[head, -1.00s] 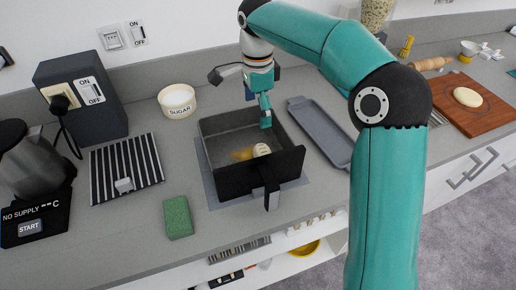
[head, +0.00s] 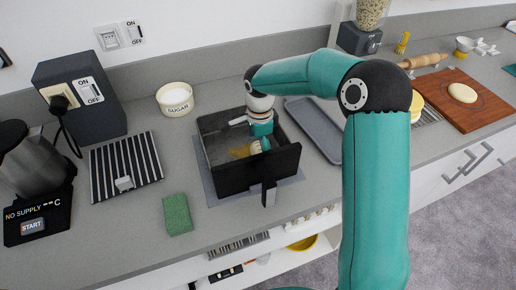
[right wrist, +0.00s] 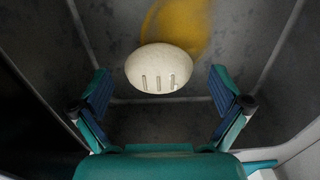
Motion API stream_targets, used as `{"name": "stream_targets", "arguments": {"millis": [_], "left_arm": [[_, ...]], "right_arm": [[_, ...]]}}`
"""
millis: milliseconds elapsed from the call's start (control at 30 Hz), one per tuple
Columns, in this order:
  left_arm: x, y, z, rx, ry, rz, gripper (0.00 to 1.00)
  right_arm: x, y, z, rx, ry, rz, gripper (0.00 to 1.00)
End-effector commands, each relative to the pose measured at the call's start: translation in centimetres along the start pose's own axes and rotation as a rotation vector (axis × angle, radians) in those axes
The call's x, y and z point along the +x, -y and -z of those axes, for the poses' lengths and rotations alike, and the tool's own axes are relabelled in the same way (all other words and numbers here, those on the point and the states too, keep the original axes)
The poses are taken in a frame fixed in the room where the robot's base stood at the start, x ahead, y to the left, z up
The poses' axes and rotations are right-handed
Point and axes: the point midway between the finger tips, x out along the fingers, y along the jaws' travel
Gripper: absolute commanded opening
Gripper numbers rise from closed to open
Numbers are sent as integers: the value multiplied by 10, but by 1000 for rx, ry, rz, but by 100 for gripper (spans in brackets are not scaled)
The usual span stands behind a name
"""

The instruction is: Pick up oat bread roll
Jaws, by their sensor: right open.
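The oat bread roll (right wrist: 159,68), pale and oval with short score marks, lies on the floor of a dark open-topped drawer-like basket (head: 225,181). In the head view the roll (head: 256,147) shows only in part beside my right gripper. My right gripper (right wrist: 160,90) is open and empty, with one finger on each side of the view and the roll just ahead between them. In the head view the right gripper (head: 261,137) reaches down inside the basket. My left gripper is not in view.
The basket's walls and front handle (head: 269,193) surround the right gripper. A grey tray (head: 315,130) lies to its right, a sugar bowl (head: 175,98) behind left, a green sponge (head: 177,214) front left. A cutting board (head: 480,115) with a pale oval piece is far right.

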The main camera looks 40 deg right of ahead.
Motion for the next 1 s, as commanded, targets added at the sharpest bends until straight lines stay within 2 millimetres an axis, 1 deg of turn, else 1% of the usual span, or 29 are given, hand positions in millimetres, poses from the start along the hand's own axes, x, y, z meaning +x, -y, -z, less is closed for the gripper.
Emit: {"name": "stream_targets", "arguments": {"millis": [100, 333, 567, 600, 700, 1000], "left_arm": [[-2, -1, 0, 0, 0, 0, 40], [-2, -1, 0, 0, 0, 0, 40], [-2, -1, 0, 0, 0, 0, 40], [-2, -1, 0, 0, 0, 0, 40], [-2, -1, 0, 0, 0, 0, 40], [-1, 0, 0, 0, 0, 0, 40]], "right_arm": [[9, 0, 0, 0, 1, 0, 100], [10, 0, 0, 0, 1, 1, 100], [10, 0, 0, 0, 1, 1, 62], [10, 0, 0, 0, 1, 1, 55], [10, 0, 0, -1, 1, 1, 40], [8, 0, -1, -1, 1, 1, 39]]}}
